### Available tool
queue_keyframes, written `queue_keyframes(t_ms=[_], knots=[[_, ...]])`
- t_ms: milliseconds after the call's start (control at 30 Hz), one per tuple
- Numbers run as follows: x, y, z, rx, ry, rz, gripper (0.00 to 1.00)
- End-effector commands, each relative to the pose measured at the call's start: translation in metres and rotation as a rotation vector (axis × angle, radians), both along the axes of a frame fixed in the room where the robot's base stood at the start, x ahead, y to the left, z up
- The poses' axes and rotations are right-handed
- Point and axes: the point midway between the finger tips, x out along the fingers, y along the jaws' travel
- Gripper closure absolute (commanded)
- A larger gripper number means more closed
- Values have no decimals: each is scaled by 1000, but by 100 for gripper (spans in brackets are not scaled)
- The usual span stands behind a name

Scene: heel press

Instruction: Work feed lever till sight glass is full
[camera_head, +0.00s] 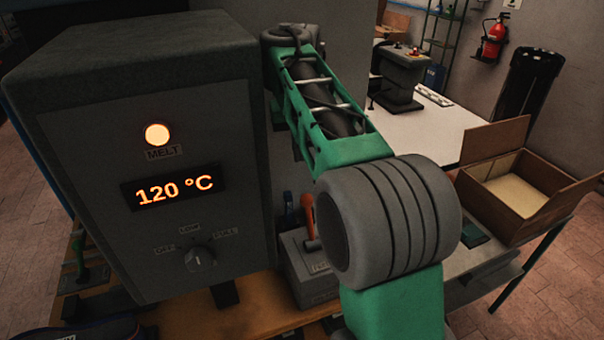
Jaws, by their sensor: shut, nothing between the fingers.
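The grey machine (90,130) fills the left of the view. Its front has a lit amber lamp (157,135) marked MELT and a display (173,188) reading 120 °C. Below them is a dial (201,259) with markings that include LOW and FULL; its pointer is too small to read surely. I cannot make out a feed lever or a sight glass in this view. My green and grey arm rises from the lower right and reaches behind the machine's right side. My gripper is not in view, so its place relative to the lever cannot be seen.
A grey box (312,284) with orange-handled and blue-handled tools stands right of the machine. An open cardboard box (510,222) sits on the right of a bench. Behind are a white tabletop (430,125), a dark machine (400,75), a black bin (527,90) and a fire extinguisher (494,40).

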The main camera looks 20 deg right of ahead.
Motion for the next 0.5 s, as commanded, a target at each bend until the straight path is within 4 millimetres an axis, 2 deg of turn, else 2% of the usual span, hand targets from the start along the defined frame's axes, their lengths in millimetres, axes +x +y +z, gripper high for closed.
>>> queue_keyframes(t_ms=[33,400,467,500], knots=[[0,-1,-12,0,1,-1,100],[10,-8,-89,-1,2,-5,100],[12,-9,-101,0,0,-5,100],[5,-7,-93,-1,-5,-5,100]])
